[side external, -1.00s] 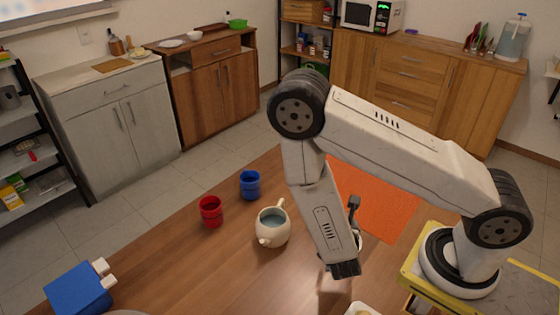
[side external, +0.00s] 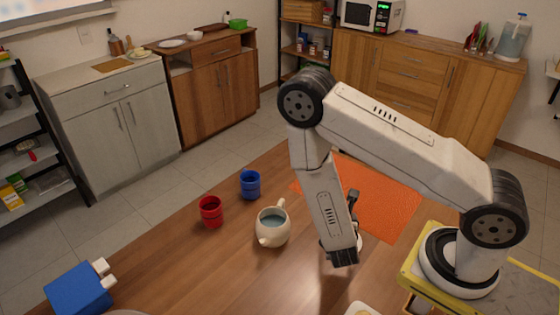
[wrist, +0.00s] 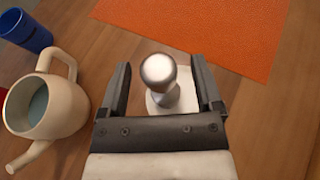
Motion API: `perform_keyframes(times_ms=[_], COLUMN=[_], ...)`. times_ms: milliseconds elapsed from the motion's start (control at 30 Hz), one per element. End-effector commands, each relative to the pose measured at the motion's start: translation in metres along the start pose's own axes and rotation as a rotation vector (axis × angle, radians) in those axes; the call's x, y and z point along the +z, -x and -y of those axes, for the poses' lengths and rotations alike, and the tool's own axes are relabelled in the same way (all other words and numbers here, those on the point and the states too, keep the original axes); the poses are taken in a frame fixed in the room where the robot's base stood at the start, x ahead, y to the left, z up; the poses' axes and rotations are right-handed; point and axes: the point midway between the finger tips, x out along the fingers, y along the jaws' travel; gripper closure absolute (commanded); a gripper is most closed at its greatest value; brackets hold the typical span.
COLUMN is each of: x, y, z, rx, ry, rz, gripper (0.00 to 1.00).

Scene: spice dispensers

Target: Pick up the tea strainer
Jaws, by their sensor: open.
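A silvery, round-topped metal piece (wrist: 160,74) stands on a small whitish base (wrist: 185,100); it looks like the tea strainer, though its shape is seen only from above. My gripper (wrist: 161,75) is open, with one dark finger on each side of this piece in the wrist view. I cannot tell whether the fingers touch it. In the side external view my gripper (side external: 340,262) points down over the table, and my own arm mostly hides the piece.
A cream teapot (side external: 272,228) with bluish liquid stands left of my gripper. A blue cup (side external: 250,185) and a red cup (side external: 210,211) stand beyond it. An orange mat (side external: 385,200) lies behind. A blue box (side external: 78,290) sits at the front left.

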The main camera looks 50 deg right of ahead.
Motion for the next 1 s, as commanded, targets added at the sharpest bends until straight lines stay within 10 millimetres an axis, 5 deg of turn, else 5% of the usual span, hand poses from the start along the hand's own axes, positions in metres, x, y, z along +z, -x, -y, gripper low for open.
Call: perform_keyframes(times_ms=[300, 900, 1000], x=[0.000, 0.000, 0.000], y=[-0.022, -0.024, -0.024], z=[0.000, 0.000, 0.000], rx=[-0.001, 0.000, 0.000], ry=[0.000, 0.001, 0.001], rz=[0.000, 0.000, 0.000], gripper=[0.17, 0.17, 0.45])
